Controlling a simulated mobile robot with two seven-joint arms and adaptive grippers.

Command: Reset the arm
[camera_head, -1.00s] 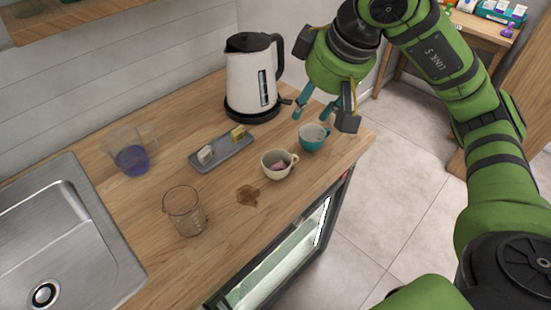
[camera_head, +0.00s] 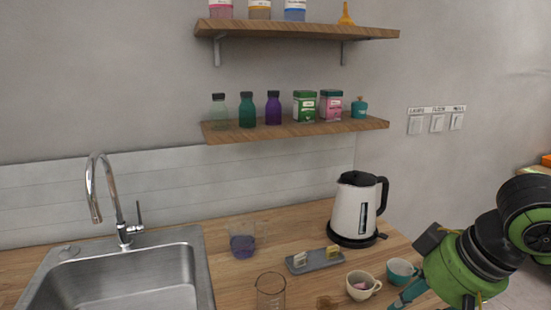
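My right arm (camera_head: 490,250) comes in at the lower right of the head view. Its gripper (camera_head: 412,297) is partly cut off by the bottom edge, beside the teal cup (camera_head: 401,271). One teal finger shows near the cup; I cannot tell whether it touches it or whether the gripper is open. My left arm and gripper are out of view.
On the wooden counter (camera_head: 290,242) are a kettle (camera_head: 353,212), a cream cup (camera_head: 361,286), a grey tray (camera_head: 318,266), a beaker with purple liquid (camera_head: 242,243) and an empty beaker (camera_head: 270,291). A sink (camera_head: 120,272) lies left. Shelves (camera_head: 300,130) with bottles hang above.

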